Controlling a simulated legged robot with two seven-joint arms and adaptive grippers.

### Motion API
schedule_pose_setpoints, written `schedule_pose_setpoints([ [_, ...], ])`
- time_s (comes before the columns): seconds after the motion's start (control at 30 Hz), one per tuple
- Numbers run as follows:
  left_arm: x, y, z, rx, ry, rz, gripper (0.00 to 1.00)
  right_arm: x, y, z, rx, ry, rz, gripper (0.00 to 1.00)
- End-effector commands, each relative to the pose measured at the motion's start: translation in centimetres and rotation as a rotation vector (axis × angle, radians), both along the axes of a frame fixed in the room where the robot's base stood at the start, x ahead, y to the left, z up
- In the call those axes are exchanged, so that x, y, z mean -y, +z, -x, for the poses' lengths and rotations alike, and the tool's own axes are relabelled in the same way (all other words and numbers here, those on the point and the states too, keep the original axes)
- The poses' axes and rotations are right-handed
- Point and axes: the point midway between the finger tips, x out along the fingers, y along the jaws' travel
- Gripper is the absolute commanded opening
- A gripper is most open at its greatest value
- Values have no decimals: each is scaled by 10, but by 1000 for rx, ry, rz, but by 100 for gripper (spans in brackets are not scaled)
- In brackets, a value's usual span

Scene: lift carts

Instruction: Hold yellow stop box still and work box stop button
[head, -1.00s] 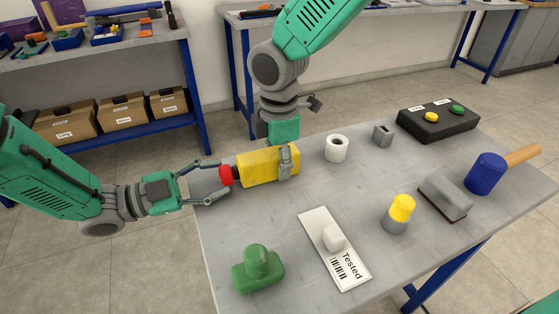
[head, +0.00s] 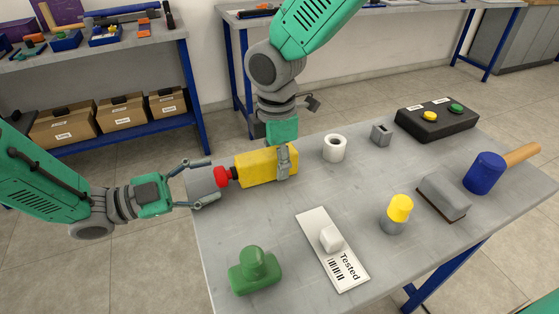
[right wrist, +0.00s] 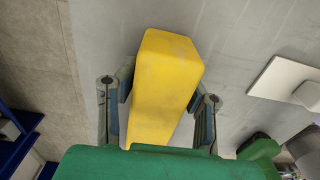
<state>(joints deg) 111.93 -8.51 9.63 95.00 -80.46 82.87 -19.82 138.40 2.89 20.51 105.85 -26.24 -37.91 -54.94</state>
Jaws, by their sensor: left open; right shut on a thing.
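The yellow stop box (head: 258,168) lies near the left edge of the grey table, its red button (head: 222,176) pointing left. My right gripper (head: 284,162) comes from above and is shut around the box's right part. The right wrist view shows the yellow box (right wrist: 168,85) between the two fingers (right wrist: 160,110). My left gripper (head: 208,182) is open, left of the red button, with its fingers spread on either side of the space before it. The left fingertips reach close to the button; I cannot tell whether they touch it.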

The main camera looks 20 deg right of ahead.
Motion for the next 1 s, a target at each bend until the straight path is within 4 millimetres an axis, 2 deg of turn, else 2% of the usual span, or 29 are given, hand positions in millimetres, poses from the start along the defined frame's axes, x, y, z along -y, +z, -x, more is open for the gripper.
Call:
schedule_pose_setpoints([
  [0.03, -14, -12, 1, -9, 5, -27, 60, 0, 0, 0, 1, 0, 0, 0],
  [0.3, -71, -10, -1, -7, 9, -19, 60, -1, -1, -1, 0, 0, 1, 0],
  [0.43, -91, -7, -1, -3, 8, -14, 60, 0, 0, 0, 1, 0, -1, 0],
  [0.63, -103, -4, 0, 1, 6, -13, 60, 4, 0, 1, 3, -1, -5, 0],
  [0.93, -104, -3, -1, 3, 4, -11, 60, 4, 0, 1, 3, -1, -5, 0],
  [0.97, -104, -3, -1, 3, 5, -10, 60, 4, 0, 1, 2, -1, -4, 43],
  [1.0, -104, -2, -1, 3, 4, -9, 60, 4, 0, 1, 2, -1, -4, 57],
])
